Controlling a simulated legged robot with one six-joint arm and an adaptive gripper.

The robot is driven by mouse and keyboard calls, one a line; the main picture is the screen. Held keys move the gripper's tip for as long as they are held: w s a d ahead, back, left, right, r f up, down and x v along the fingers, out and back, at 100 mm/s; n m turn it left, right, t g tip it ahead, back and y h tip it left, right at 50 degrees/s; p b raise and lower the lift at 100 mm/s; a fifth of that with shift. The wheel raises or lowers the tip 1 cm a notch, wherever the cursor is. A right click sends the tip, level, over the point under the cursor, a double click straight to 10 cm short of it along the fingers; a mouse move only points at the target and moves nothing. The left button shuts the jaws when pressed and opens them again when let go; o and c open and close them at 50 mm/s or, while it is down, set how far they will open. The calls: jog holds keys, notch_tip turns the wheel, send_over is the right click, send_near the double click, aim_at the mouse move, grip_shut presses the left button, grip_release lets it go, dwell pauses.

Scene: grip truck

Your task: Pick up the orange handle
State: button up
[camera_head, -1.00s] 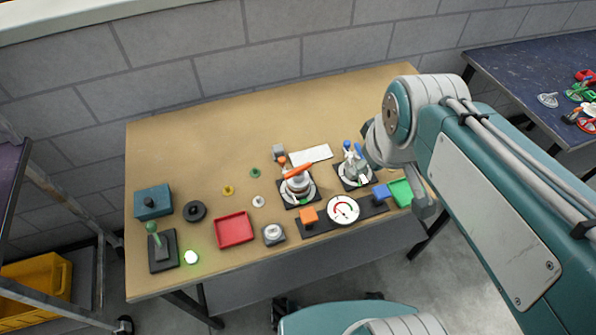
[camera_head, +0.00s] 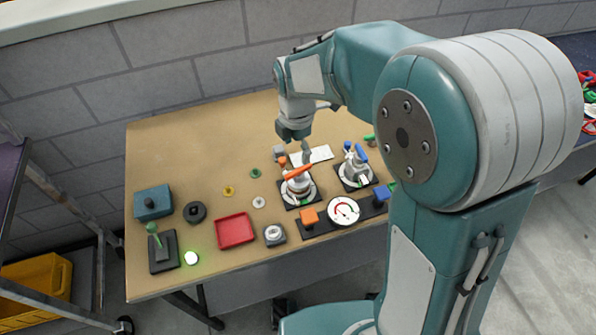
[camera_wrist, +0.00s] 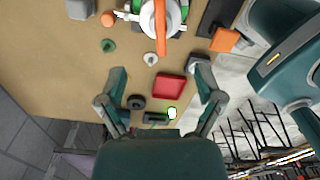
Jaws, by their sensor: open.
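The orange handle (camera_head: 299,172) is a long bar on top of a round white and grey valve fixture (camera_head: 297,190) on the table. In the wrist view the handle (camera_wrist: 160,28) stands nearly upright at the top centre, above the fixture's white ring (camera_wrist: 147,20). My gripper (camera_head: 306,155) hangs from above just behind the handle in the head view. In the wrist view my gripper's two fingers (camera_wrist: 160,76) are spread wide with nothing between them at their tips. The handle lies beyond the fingertips and I see no contact.
A similar fixture with a blue handle (camera_head: 360,153) stands to the right. An orange block (camera_head: 309,216), a white gauge (camera_head: 343,210) and a red tray (camera_head: 235,230) lie in front. A grey cube (camera_head: 279,151) sits behind. The back left of the table is clear.

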aim_at(298, 169)
jog(key=f, duration=0.9)
jog(key=shift+w+d+f, duration=0.1)
jog(key=shift+d+f, duration=0.1)
grip_shut()
